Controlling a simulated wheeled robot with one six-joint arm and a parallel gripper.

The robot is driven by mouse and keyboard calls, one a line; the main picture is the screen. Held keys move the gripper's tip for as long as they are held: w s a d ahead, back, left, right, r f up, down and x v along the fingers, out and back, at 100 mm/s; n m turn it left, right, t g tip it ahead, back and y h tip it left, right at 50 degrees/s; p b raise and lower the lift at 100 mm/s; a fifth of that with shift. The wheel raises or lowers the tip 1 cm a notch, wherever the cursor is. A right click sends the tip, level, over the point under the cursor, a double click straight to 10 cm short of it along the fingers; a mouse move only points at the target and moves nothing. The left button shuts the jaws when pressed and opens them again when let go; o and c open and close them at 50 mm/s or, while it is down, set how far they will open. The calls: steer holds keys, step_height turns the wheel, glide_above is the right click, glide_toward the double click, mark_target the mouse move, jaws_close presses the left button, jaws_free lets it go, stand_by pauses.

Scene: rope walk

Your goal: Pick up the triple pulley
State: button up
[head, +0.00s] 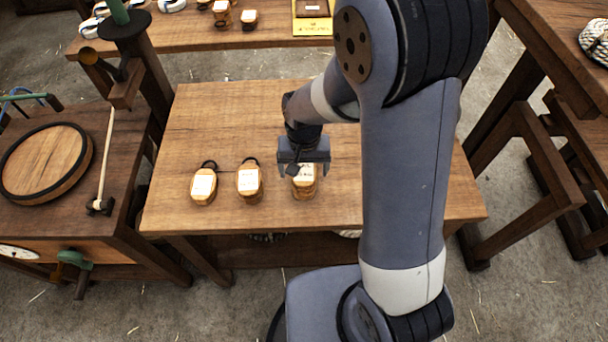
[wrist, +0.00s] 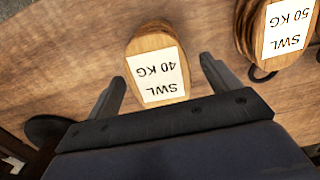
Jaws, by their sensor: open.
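Three wooden pulley blocks with white labels stand in a row on the wooden table (head: 345,208): a left one (head: 204,186), a middle one (head: 249,180) and a right one (head: 304,188). My gripper (head: 303,168) is open above the right block and partly hides it. In the wrist view the block labelled SWL 40 KG (wrist: 158,72) lies between and beyond my open fingers (wrist: 163,68), apart from both. A block labelled SWL 50 KG (wrist: 285,30) is at the upper right, with stacked layers on its side. I cannot tell the sheave counts for sure.
A bench with a round wooden disc (head: 45,162) stands at the left. Another table (head: 190,38) behind carries more blocks and a yellow-edged board (head: 312,28). A rope coil (head: 596,40) lies at the upper right. The table's back left is clear.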

steer(key=shift+f, duration=1.15)
steer(key=shift+c, duration=0.4)
steer(key=c, duration=1.4)
